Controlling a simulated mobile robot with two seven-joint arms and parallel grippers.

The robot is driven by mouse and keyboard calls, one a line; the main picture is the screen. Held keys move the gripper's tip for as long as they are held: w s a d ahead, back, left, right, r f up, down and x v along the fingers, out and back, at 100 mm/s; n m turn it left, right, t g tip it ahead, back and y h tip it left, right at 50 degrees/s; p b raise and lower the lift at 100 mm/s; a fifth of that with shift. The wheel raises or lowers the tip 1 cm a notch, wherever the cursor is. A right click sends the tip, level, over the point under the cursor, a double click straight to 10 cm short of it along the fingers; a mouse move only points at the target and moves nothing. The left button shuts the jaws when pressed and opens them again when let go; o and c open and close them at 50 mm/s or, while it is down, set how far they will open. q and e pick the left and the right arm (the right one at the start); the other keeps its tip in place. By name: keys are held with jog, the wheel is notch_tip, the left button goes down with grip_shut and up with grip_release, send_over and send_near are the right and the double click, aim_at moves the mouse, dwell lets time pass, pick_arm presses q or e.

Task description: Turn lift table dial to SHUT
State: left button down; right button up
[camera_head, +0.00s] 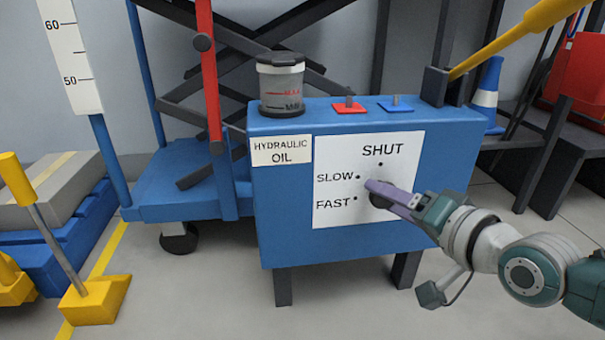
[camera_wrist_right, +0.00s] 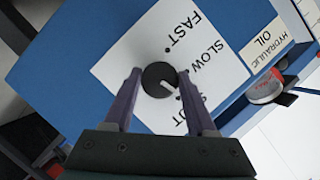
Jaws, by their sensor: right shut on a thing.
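The dark round dial (camera_head: 381,200) sits on a white label panel (camera_head: 335,215) on the front of the blue lift table box. The panel reads SHUT at the top, then SLOW and FAST at the left, each with a dot. My right gripper (camera_head: 378,191) is shut on the dial, its purple fingers largely covering it in the head view. In the right wrist view the fingers (camera_wrist_right: 159,78) are on both sides of the dial (camera_wrist_right: 156,74). Its pale pointer mark faces the lower right, roughly toward the SHUT dot; exact alignment is unclear. My left gripper is not in view.
A blue cone (camera_head: 488,95) is behind.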

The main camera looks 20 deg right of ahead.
jog(key=shift+f+m+t+y+b, duration=0.15)
jog(key=shift+m+t+y+b, duration=0.2)
jog(key=shift+m+b, duration=0.6)
jog(key=o, duration=1.4)
jog(key=shift+c, duration=0.2)
